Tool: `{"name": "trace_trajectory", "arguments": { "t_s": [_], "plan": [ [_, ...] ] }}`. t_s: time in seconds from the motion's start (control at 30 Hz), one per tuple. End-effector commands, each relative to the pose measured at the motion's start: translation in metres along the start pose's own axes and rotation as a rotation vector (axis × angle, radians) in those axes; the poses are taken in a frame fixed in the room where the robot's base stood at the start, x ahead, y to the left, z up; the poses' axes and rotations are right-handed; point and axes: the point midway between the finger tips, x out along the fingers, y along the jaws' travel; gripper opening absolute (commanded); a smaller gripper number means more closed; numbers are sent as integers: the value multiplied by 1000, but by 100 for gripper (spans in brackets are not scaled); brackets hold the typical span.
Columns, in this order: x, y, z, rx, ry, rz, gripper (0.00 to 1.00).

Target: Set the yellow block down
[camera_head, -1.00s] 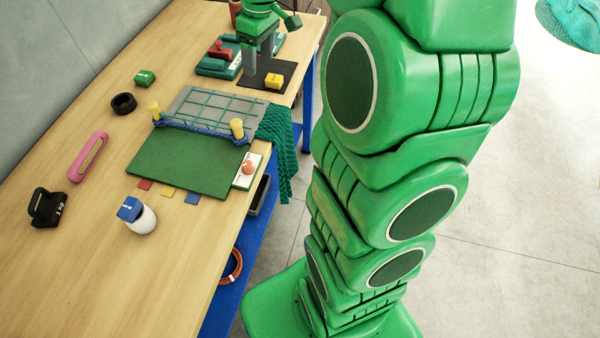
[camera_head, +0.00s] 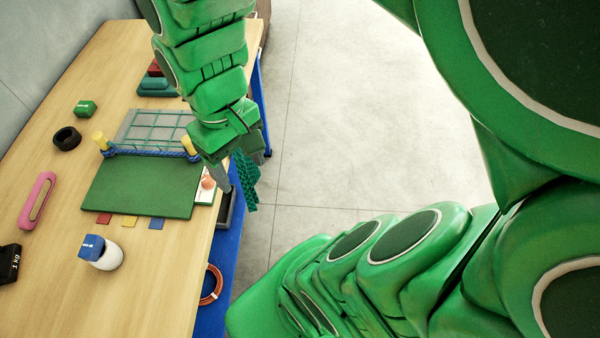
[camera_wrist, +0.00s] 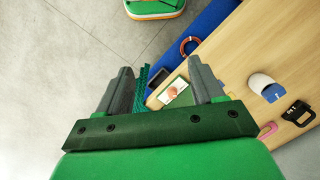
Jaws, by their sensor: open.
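The yellow block is not visible in either current view; my arm covers the far right part of the table where it was seen earlier. My gripper (camera_head: 243,172) hangs at the table's right edge in the head view, beside the netting frame. In the wrist view my gripper (camera_wrist: 159,68) has its two grey fingers wide apart with nothing held between them. Beyond the fingers lie a white card with an orange piece (camera_wrist: 173,93) and a hanging teal net (camera_wrist: 141,88).
A green mat (camera_head: 135,188) lies before a grey netting board with two yellow posts (camera_head: 100,141).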

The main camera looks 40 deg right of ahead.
Motion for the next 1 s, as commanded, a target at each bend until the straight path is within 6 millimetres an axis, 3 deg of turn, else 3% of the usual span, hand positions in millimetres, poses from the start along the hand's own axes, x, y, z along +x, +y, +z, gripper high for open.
{"name": "trace_trajectory", "arguments": {
  "t_s": [0.1, 0.3, 1.0],
  "plan": [
    [4, 4, 26, 72, 5, 31, 67],
    [11, 1, 45, 119, -6, 34, 67],
    [12, 0, 46, 123, -8, 33, 67]
  ]
}}
